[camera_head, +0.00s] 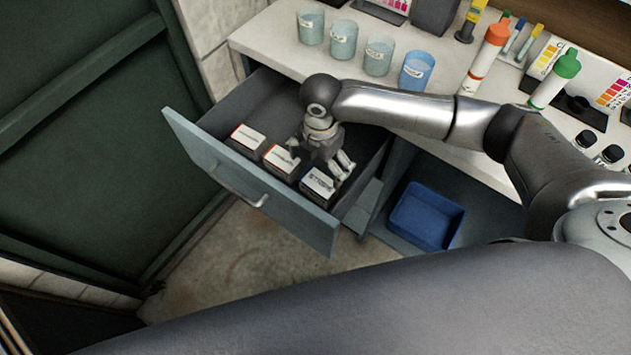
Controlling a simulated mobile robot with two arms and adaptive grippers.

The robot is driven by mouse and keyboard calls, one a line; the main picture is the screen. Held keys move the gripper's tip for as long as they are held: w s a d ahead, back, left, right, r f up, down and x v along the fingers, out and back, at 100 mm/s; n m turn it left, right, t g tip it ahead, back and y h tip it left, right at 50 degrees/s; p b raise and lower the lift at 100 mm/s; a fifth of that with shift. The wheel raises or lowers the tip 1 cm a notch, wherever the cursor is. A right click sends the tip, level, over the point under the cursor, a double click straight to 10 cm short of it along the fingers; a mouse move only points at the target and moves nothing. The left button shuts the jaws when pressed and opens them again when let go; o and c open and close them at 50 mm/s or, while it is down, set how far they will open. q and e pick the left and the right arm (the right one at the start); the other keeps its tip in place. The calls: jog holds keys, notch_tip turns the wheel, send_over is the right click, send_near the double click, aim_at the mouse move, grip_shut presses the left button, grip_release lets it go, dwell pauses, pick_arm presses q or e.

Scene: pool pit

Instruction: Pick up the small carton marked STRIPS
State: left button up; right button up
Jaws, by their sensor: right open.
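Three small dark cartons with white tops lie in a row in the open drawer (192,140). The left carton (247,138) and the middle carton (281,160) have reddish marks. The right carton (319,184) has a blue mark and dark lettering that looks like STRIPS, though it is too small to read surely. My right gripper (322,160) is open over the drawer, just behind and above the right carton, and hides part of the drawer floor. I cannot tell whether it touches the carton. My left gripper is not in view.
The drawer front with its handle (244,193) stands out over the floor. Several cups stand on the counter (275,38), with bottles, including a green-capped bottle (555,80), further right. A blue bin (426,215) sits in the open compartment right of the drawer. A green panel (90,130) stands at left.

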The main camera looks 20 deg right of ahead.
aim_at(319, 182)
jog(key=shift+w+f, duration=0.65)
jog(key=shift+f, duration=0.35)
jog(key=f, duration=0.4)
jog(key=shift+s+f, duration=0.15)
jog(key=shift+s, duration=0.1)
jog(key=shift+d+f, duration=0.15)
jog(key=shift+f, duration=2.7)
jog(key=c, duration=0.9)
